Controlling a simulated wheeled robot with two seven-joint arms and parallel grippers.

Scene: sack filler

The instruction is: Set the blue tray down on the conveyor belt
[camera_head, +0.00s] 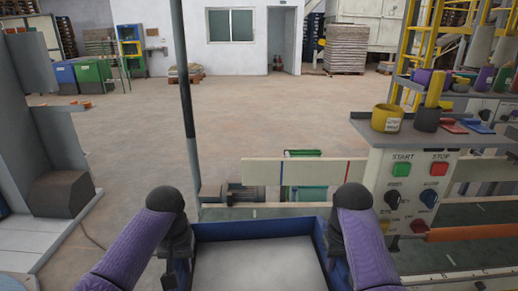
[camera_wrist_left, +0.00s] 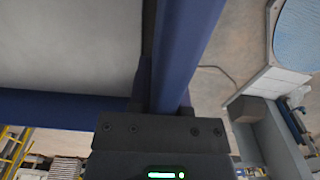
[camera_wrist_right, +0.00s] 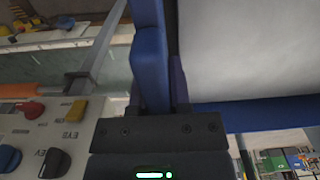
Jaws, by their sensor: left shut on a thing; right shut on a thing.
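The blue tray (camera_head: 255,226) is at the bottom middle of the head view, held between my two arms. A pale grey-white surface fills its inside. My left gripper (camera_head: 178,262) is shut on the tray's left wall, which runs between the fingers in the left wrist view (camera_wrist_left: 178,85). My right gripper (camera_head: 338,258) is shut on the right wall, seen between the fingers in the right wrist view (camera_wrist_right: 151,70).
A control panel (camera_head: 415,185) with START and STOP buttons stands close on the right. A cream guard board (camera_head: 262,172) runs behind the belt, and a thin post (camera_head: 187,100) rises at its left. A grey machine (camera_head: 58,150) stands at left. The floor beyond is open.

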